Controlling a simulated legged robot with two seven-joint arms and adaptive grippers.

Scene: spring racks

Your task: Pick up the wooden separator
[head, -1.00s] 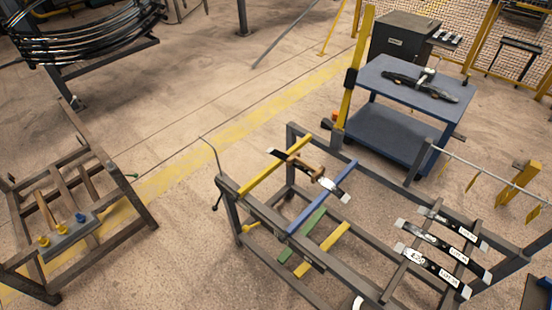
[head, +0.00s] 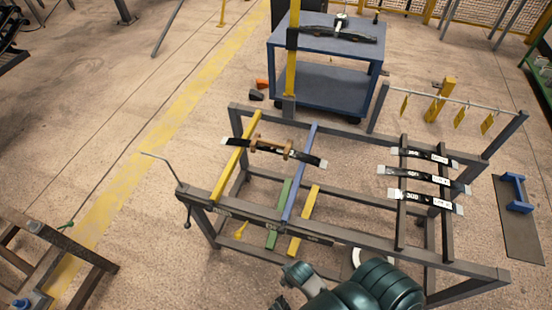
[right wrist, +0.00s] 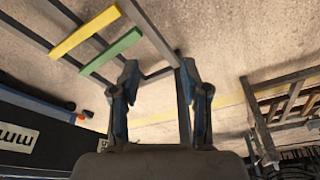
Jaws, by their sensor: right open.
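Two small brown wooden pieces (head: 287,148) sit upright on a dark leaf spring (head: 268,149), which lies across the yellow and blue bars of the grey rack (head: 350,234). I cannot tell whether the two pieces are joined as one wooden separator. My right arm shows at the bottom of the head view, in front of the rack and apart from the wooden pieces. In the right wrist view my right gripper (right wrist: 158,82) is open, with nothing between its fingers. The wooden pieces cannot be made out in that view. My left gripper is not in view.
Several labelled springs (head: 425,175) lie on the rack's right side. A thin rod (head: 160,158) sticks out at the left corner.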

